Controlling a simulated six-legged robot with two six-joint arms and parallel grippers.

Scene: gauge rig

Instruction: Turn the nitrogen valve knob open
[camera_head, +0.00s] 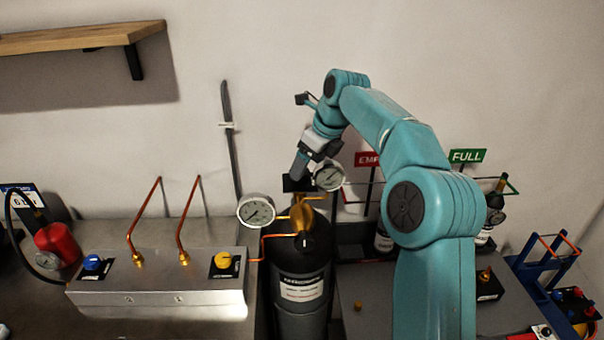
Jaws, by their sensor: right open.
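The dark nitrogen cylinder (303,270) stands upright at the centre, with a white label on its front. A brass valve and regulator (302,214) sits on top, with a round gauge (256,210) to its left and another gauge (328,176) at its upper right. My right gripper (298,178) points down just above the brass fitting, its jaws open. A dark piece lies at the fingertips; I cannot tell whether it is the valve knob or part of the gripper, nor whether they touch. My left gripper is out of view.
A metal panel (160,298) at left carries a blue knob (92,262), a yellow knob (222,259) and copper tubes. A rack with a green FULL sign (467,156) is partly behind my arm. A blue cart (548,275) stands right.

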